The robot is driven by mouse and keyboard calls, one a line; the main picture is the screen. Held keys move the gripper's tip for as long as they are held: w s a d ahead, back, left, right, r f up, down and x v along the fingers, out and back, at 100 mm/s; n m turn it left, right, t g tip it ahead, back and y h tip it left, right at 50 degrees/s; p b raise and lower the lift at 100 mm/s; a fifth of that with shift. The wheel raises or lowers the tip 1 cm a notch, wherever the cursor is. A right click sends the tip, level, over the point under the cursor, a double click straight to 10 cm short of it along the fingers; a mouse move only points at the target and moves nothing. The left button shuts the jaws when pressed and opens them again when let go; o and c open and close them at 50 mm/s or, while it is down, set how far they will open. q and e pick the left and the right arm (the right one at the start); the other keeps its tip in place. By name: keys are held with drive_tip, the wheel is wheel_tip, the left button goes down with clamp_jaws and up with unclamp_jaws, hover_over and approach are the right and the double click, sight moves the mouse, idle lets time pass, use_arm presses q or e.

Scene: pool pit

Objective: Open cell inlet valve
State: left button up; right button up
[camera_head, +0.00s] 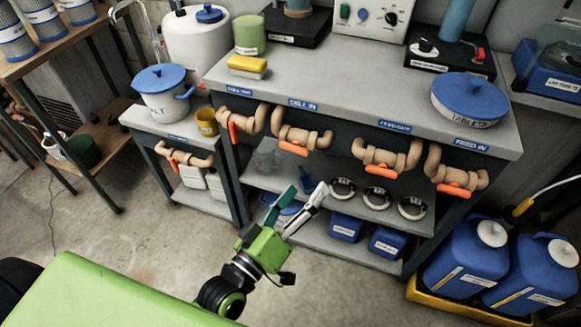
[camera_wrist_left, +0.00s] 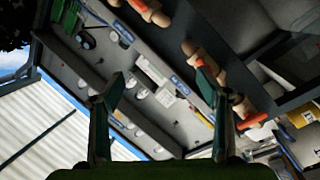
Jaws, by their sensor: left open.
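The cell inlet valve (camera_head: 293,148) has a flat orange handle on a tan pipe, below the blue "CELL IN" label (camera_head: 302,104) on the bench front. Its handle lies roughly sideways, along the pipe's lower run. My left gripper (camera_head: 297,198) is open and empty, below and in front of this valve, with a clear gap between. Its two fingers (camera_wrist_left: 158,88) also show spread in the left wrist view. Tan pipes with orange handles (camera_wrist_left: 205,65) show beyond them there; I cannot tell which valve each is. My right gripper is not in view.
A similar valve (camera_head: 234,131) to the left has its handle hanging more downward. Two more valves (camera_head: 381,171) (camera_head: 455,189) are to the right. The lower shelf (camera_head: 345,243) holds blue boxes. Blue jugs (camera_head: 466,258) stand at right. Open floor lies at left.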

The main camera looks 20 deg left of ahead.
use_arm(q)
wheel_tip(320, 180, down, 2)
drive_tip(key=m+b, duration=0.5)
drive_tip(key=m+y+b, duration=0.2)
drive_tip(key=y+b, duration=0.3)
approach(293, 151)
drive_tip(key=w, duration=0.8)
drive_tip(key=shift+r+b, duration=0.25)
drive_tip(key=shift+b, duration=0.05)
drive_tip(key=shift+w, duration=0.6)
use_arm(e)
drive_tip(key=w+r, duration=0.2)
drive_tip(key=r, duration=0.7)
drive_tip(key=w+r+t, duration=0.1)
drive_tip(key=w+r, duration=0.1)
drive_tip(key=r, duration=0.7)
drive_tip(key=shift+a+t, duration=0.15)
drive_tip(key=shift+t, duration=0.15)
use_arm(q)
drive_tip(key=shift+c, duration=0.3)
drive_tip(key=c, duration=1)
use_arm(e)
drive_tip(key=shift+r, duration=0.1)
